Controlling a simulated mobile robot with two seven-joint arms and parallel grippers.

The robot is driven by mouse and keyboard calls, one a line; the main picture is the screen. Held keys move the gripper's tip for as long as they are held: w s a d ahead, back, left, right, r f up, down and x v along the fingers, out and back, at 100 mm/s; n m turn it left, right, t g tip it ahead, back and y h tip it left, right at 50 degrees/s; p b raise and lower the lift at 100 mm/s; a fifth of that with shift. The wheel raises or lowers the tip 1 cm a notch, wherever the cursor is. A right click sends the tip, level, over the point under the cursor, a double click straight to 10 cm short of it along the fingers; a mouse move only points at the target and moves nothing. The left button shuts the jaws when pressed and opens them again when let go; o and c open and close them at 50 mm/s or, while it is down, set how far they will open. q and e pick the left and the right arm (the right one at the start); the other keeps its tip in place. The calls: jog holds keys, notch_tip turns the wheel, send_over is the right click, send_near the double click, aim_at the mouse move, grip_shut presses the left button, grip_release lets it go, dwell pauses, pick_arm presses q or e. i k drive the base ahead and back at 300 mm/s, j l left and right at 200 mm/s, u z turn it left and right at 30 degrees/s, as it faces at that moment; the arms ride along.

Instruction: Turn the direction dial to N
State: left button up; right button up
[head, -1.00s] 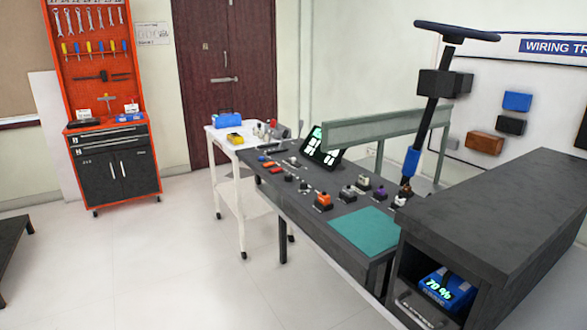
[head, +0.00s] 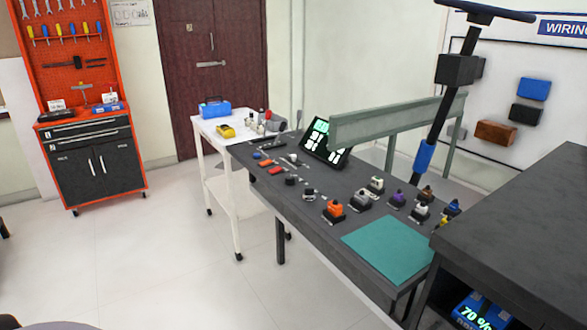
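No dial with a readable N shows in the head view, so I cannot tell which part is the direction dial. Several small parts stand on the dark workbench (head: 300,226), among them a black round piece (head: 290,180) and a grey piece (head: 308,193). An orange-topped block (head: 334,210) and other coloured blocks stand in a group farther right. A tilted black panel with lit white and green tiles (head: 322,146) stands at the bench's back. Neither of my grippers is in view.
A teal mat (head: 388,246) lies on the bench's near right. A dark cabinet (head: 530,215) stands at the right, with a blue unit (head: 480,312) reading 70 % inside. A white cart (head: 232,185) stands beyond the bench.

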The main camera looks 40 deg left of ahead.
aim_at(290, 180)
jog(key=i+j+z, duration=0.1)
jog(key=j, duration=0.3)
jog(key=i+j, duration=0.2)
jog(key=j, duration=0.15)
jog(key=i+j+z, duration=0.15)
jog(key=j, duration=0.25)
jog(key=i+j+z, duration=0.1)
jog(key=j, duration=0.3)
